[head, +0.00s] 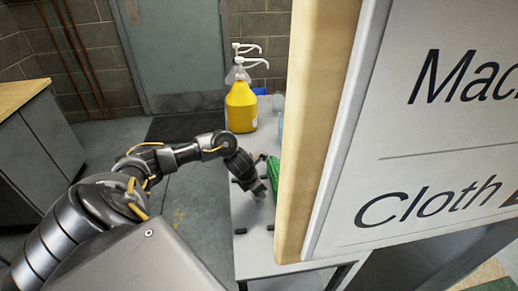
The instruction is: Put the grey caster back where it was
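I cannot make out a grey caster in the head view. My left arm reaches in from the left, and its gripper (258,188) is low over the white table (252,262), beside a green object (274,176). The gripper is small and dark, so I cannot tell whether its fingers are open or shut or hold anything. Small dark pieces lie near it on the table, one at the left edge (240,231) and one farther right (270,227). My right gripper is not in view.
A large board (430,120) reading "Cloth", with a wooden edge (318,110), hides the table's right side. A yellow pump bottle (241,108) and a clear pump bottle (238,73) stand at the back. A cabinet (38,150) is at left; floor between is open.

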